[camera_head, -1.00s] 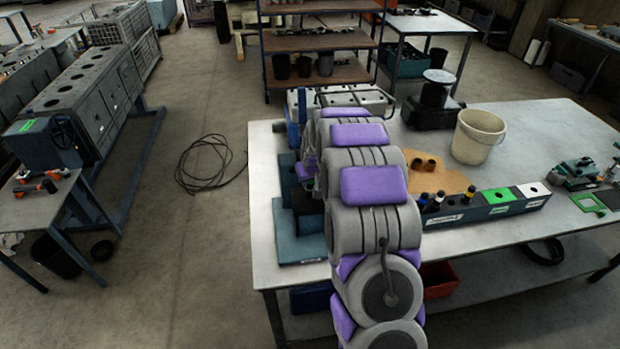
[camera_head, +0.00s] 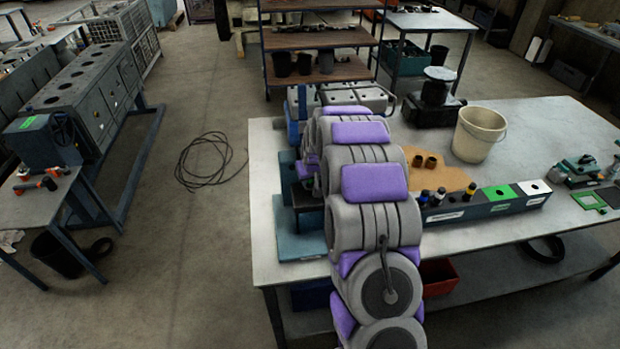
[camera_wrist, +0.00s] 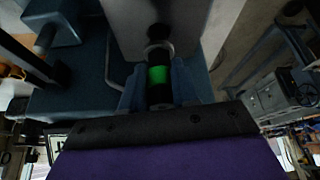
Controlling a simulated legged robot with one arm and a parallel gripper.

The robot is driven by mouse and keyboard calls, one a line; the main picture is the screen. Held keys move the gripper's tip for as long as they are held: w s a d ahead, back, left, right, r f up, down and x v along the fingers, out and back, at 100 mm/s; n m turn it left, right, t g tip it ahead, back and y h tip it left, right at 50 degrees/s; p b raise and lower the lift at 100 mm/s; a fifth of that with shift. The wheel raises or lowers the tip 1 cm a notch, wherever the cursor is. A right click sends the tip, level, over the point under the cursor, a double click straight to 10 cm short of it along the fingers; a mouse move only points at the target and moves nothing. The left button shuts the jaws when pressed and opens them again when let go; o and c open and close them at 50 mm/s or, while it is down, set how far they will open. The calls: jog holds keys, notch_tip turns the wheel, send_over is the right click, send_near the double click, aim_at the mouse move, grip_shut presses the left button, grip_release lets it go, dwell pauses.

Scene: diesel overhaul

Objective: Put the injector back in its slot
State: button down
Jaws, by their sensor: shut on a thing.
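An injector with a green band (camera_wrist: 158,75) sits between the fingers of my gripper (camera_wrist: 157,84), which is shut on it in the wrist view. Its far end meets or overlaps a metal ring (camera_wrist: 158,48) by a grey block (camera_wrist: 150,20); I cannot tell whether it is inside. In the head view my arm hides the gripper and this injector. A dark rack (camera_head: 480,211) on the table holds several injectors (camera_head: 439,197) at its left end. Its right end has a green square with a hole (camera_head: 499,192) and a white square with a hole (camera_head: 534,187).
A grey cylinder head (camera_head: 352,97) lies at the table's back left, partly behind my arm. Blue-teal fixtures (camera_head: 300,246) stand left of the arm. A beige bucket (camera_head: 478,136) and a brown mat (camera_head: 447,181) are to the right. Bare tabletop (camera_head: 560,130) lies farther right.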

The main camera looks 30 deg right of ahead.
jog(key=shift+f, duration=0.1)
jog(key=shift+f+b, duration=0.3)
jog(key=shift+f, duration=0.8)
jog(key=shift+a, duration=0.1)
jog(key=shift+c, duration=1.9)
grip_release()
jog(key=shift+r, duration=0.1)
jog(key=shift+r+p, duration=0.45)
jog(key=shift+r, duration=3)
